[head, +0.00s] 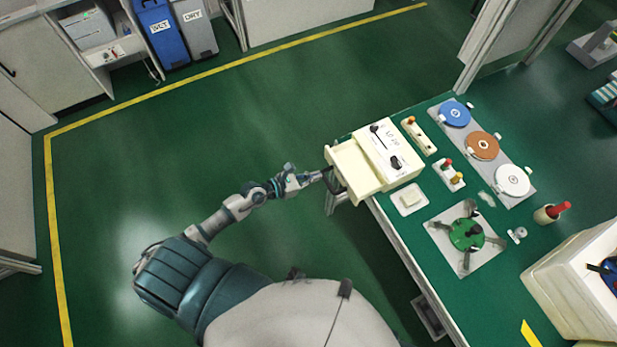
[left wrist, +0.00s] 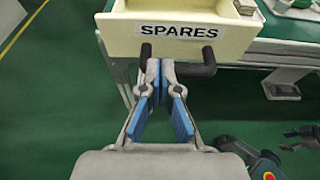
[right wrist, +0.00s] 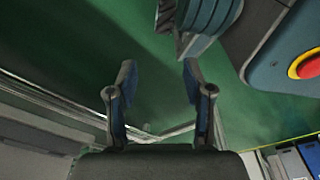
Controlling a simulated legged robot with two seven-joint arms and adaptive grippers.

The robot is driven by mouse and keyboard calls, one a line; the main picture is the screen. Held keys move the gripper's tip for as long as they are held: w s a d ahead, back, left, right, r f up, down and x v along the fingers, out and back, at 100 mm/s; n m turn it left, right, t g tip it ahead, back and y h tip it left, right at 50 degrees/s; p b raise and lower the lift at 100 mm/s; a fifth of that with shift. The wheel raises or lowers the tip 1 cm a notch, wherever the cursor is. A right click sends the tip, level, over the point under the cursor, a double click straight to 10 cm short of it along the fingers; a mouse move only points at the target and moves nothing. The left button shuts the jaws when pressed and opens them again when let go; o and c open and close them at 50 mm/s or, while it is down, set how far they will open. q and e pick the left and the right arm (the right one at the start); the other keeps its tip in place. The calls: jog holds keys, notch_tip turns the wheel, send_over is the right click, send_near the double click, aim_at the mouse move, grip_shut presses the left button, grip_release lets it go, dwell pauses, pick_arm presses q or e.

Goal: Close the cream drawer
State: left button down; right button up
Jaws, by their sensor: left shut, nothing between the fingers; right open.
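The cream drawer (head: 349,164) stands pulled out from the left side of a cream cabinet (head: 390,157) on the green bench. Its inside shows from above. In the left wrist view its front (left wrist: 120,38) has a "SPARES" label and a dark handle (left wrist: 208,64). My left gripper (head: 322,175) is at the drawer front; it also shows in the left wrist view (left wrist: 161,66). Its tips are together with nothing between them, overlapping the handle; contact is unclear. My right gripper (right wrist: 158,78) is open and empty, away from the drawer, over green floor.
The bench (head: 398,234) also holds a small white tray (head: 408,199), a green round fixture (head: 466,234), several discs on a grey plate (head: 523,199) and a large cream box (head: 580,285). Open green floor lies left of the bench.

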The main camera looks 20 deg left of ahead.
aim_at(337, 168)
pick_arm(q)
jog(key=x, duration=0.5)
jog(key=shift+d, duration=0.35)
jog(key=shift+w+d+f, duration=0.1)
jog(key=shift+w+d, duration=0.05)
pick_arm(e)
jog(key=shift+w+d+r, duration=0.1)
jog(key=shift+w+d, duration=0.05)
jog(key=shift+w, duration=0.2)
pick_arm(q)
jog(key=shift+a, duration=0.25)
